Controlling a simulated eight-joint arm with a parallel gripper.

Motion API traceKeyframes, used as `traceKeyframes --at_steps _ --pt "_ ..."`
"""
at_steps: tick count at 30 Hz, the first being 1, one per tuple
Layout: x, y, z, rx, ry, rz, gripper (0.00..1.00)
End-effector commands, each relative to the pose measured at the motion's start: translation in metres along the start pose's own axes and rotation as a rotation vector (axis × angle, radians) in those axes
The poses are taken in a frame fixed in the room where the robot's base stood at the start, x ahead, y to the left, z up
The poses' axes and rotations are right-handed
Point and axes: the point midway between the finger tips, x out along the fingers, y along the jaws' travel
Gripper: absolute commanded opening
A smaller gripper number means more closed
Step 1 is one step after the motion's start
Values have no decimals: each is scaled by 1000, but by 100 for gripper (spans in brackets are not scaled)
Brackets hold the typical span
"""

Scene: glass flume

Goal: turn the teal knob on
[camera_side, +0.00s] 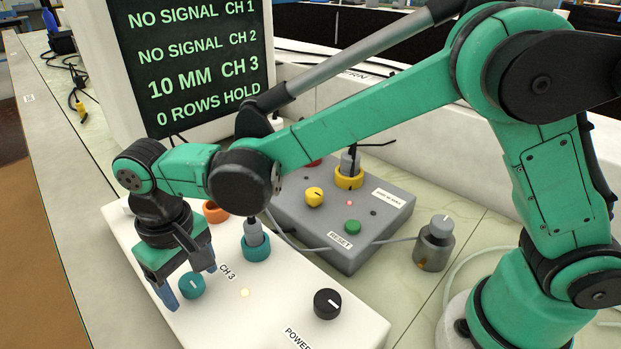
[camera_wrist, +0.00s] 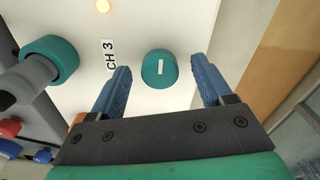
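The teal knob (camera_side: 191,286) is a round knob with a short white pointer line on its top, on the white panel near the CH 3 label (camera_side: 227,271). In the wrist view the knob (camera_wrist: 160,70) sits between my two blue fingers, with a gap on each side. My gripper (camera_side: 188,283) points down over the panel and is open, its fingers on either side of the knob. I cannot tell exactly how far down the fingertips reach beside it. A small lamp (camera_side: 245,293) near CH 3 glows pale yellow, also in the wrist view (camera_wrist: 103,6).
A teal-collared plug (camera_side: 256,249) with a cable stands close to the right of the knob. A black knob (camera_side: 327,303) is near POWER. A grey box (camera_side: 345,258) with coloured controls lies behind. The screen (camera_side: 190,60) reads "10 MM CH 3" and "0 ROWS HOLD".

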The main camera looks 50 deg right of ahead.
Motion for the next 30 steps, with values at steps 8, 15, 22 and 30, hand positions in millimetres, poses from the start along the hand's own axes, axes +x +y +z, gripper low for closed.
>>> traceKeyframes --at_steps 8,15,22,30 --pt "-13 0 0 -1 -1 0 72" --pt "-46 0 0 0 0 0 72" --pt "-56 0 0 0 0 0 72" --pt "-58 4 1 4 8 -3 72"
